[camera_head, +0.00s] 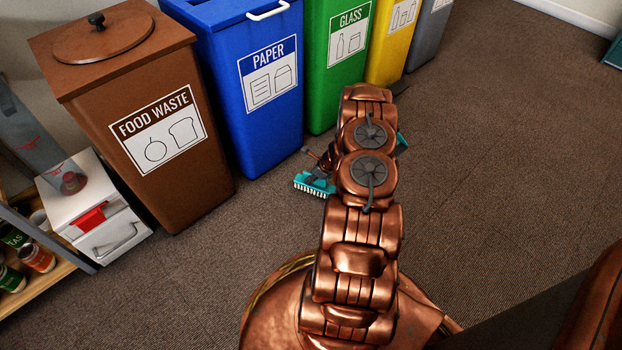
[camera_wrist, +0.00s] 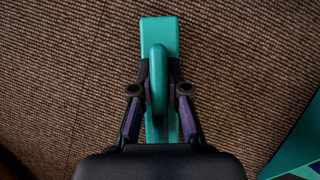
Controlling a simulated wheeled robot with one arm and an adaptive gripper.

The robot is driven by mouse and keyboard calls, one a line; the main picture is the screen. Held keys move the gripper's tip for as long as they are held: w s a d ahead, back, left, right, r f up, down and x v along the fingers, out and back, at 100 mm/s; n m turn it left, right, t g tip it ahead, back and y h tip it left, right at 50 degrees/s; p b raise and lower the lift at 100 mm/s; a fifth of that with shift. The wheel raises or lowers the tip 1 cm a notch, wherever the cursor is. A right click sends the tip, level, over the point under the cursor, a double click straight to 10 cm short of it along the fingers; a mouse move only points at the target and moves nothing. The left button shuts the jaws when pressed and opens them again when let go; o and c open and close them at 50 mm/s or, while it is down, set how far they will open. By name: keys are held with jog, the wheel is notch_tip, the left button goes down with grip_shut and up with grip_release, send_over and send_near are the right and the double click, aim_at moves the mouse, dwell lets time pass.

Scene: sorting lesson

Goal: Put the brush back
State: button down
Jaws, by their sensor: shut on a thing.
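The brush (camera_head: 312,184) is teal with a row of white bristles. In the head view it shows just left of my arm, in front of the paper bin, and is partly hidden by the arm. In the wrist view the brush (camera_wrist: 160,27) is seen from above, with its raised rounded handle running down the middle. My gripper (camera_wrist: 159,90) is shut on this handle, one dark finger on each side. I cannot tell whether the brush touches the floor.
A blue paper bin (camera_head: 225,80), brown food waste bin (camera_head: 187,165) and green glass bin (camera_head: 325,90) stand behind. A teal piece (camera_wrist: 298,140) lies at the wrist view's lower right. A low shelf (camera_head: 55,268) is at left. Carpet (camera_head: 500,150) on the right is clear.

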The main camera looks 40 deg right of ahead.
jog(key=c, duration=1.6)
grip_release()
jog(key=shift+f, duration=0.1)
jog(key=shift+c, duration=0.2)
jog(key=o, duration=0.5)
jog(key=shift+c, duration=0.2)
